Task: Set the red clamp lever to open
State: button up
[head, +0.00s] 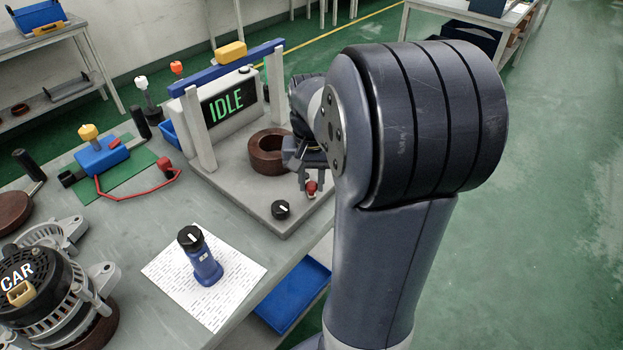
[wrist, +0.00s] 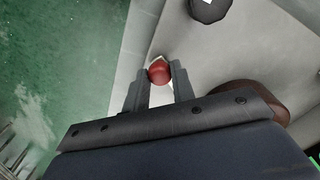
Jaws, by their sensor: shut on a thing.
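A red ball-shaped knob (head: 311,187) stands at the right front edge of the grey station base (head: 235,196), with a small pale part under it. In the wrist view the red knob (wrist: 159,72) sits between the tips of my two fingers. My gripper (head: 310,179) points down at this edge and is shut on the knob. The lever's shaft and pivot are hidden, so I cannot tell its position. A separate bent red bar (head: 140,193) runs from the blue fixture (head: 101,154) to a red-topped post (head: 165,165) on the left.
A brown ring (head: 267,152) lies on the station base beside my gripper. A black dial (head: 280,209) is in front. The screen (head: 227,104) reads IDLE under a blue crossbar (head: 228,68). An alternator (head: 58,306) is at lower left.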

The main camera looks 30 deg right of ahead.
jog(key=shift+c, duration=1.1)
jog(key=shift+a, duration=0.1)
jog(key=shift+w+a+r+m+p, duration=0.1)
jog(key=shift+a+m+p, duration=0.15)
jog(key=shift+m, duration=0.3)
jog(key=shift+w+a+m+p, duration=0.15)
jog(key=shift+m+p, duration=0.15)
jog(key=shift+m, duration=0.25)
jog(key=shift+w+a+m+p, duration=0.2)
jog(key=shift+a+m+p, duration=0.1)
jog(key=shift+m, duration=0.55)
jog(key=shift+w+a+m+p, duration=0.2)
jog(key=shift+w+a+m, duration=0.1)
jog(key=shift+m, duration=0.5)
jog(key=shift+w+a+m+p, duration=0.15)
jog(key=shift+a+m+p, duration=0.15)
jog(key=shift+m, duration=0.55)
jog(key=o, duration=1)
notch_tip(320, 180, up, 11)
